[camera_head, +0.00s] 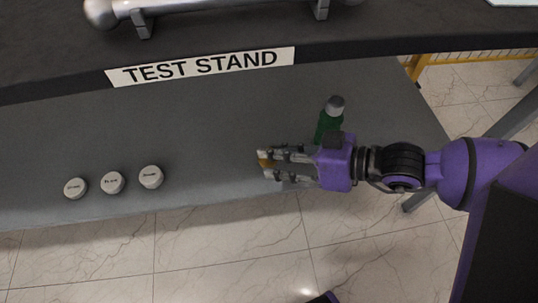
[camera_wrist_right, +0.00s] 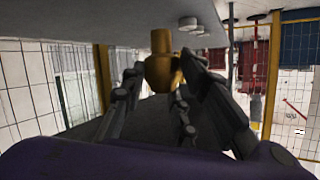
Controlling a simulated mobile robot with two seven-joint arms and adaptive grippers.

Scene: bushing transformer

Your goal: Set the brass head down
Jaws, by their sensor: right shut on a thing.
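My right gripper (camera_head: 266,164) is shut on the brass head, over the right part of the grey lower shelf. In the head view only a small yellow-brown bit of the brass head (camera_head: 264,160) shows between the fingertips. In the right wrist view the brass head (camera_wrist_right: 160,68) shows better, a stepped round piece between the fingers (camera_wrist_right: 158,92), its narrower end pointing away from the palm. I cannot tell whether it touches the shelf. My left gripper is not in view.
Several white labelled discs, such as the rightmost one (camera_head: 151,177), lie on the grey shelf (camera_head: 215,130) at left. A green bottle with a grey cap (camera_head: 335,104) stands close behind my right gripper. The shelf between discs and gripper is clear. The TEST STAND edge (camera_head: 200,66) is behind.

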